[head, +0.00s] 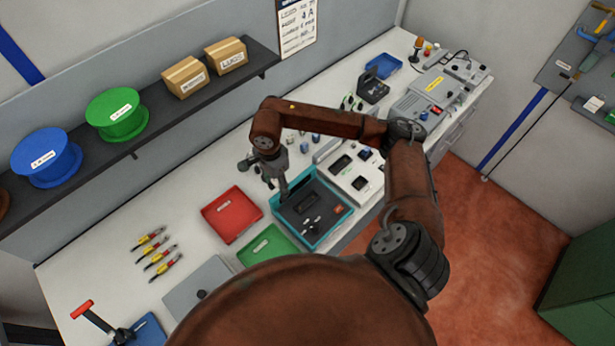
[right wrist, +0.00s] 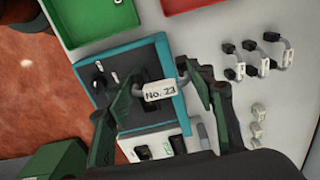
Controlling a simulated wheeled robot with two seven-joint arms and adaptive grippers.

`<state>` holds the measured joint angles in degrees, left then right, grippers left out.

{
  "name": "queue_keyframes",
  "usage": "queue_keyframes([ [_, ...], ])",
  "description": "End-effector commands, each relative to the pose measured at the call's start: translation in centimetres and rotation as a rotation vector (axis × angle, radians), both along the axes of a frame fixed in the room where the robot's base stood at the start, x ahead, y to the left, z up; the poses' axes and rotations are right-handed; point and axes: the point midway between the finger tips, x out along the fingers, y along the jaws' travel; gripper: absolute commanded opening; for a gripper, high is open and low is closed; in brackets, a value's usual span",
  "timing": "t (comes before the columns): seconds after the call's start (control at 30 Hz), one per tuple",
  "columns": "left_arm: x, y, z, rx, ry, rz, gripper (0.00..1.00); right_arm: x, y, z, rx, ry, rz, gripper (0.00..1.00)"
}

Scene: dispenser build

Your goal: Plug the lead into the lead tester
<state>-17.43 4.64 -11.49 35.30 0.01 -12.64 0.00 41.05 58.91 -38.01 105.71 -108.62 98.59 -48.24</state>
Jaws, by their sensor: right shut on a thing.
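My right gripper (head: 275,180) is shut on a short grey lead with a white tag reading "No. 23" (right wrist: 160,91). In the right wrist view the gripper's fingers (right wrist: 170,88) are on either side of the lead, which spans between them. Below it is a teal-edged box (head: 312,232) with a dark inside; it also shows in the right wrist view (right wrist: 173,55). Small dark pieces sit inside it. I cannot tell whether this box is the lead tester, or whether the lead touches it. My left gripper is out of view.
A red tray (head: 232,214) and a green tray (head: 268,246) lie beside the teal box. Several loose leads with black ends (right wrist: 285,52) lie on the bench. Grey devices (head: 425,100) stand toward the far right end. Several red-and-yellow tools (head: 155,252) lie at left.

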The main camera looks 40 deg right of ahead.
Motion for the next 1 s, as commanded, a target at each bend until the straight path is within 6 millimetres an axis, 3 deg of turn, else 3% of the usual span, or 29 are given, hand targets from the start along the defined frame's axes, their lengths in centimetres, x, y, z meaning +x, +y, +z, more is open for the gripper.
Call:
queue_keyframes([
  [0.03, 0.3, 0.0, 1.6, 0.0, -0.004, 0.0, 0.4, -0.4, -0.6, 0.4, 0.001, 0.005, -0.124, 0.25],
  [0.2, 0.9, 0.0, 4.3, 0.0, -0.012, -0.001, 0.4, -1.5, -2.8, -0.3, 0.0, 0.006, -0.565, 0.25],
  [0.53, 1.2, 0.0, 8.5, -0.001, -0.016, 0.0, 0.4, -4.1, -7.0, -1.4, -0.002, 0.003, -1.305, 0.25],
  [0.73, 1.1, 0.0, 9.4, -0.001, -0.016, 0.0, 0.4, -4.9, -8.2, -1.9, -0.001, 0.001, -1.513, 0.25],
  [1.0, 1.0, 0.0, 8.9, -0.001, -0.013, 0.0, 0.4, -5.0, -8.4, -2.8, 0.0, 0.001, -1.545, 0.25],
])
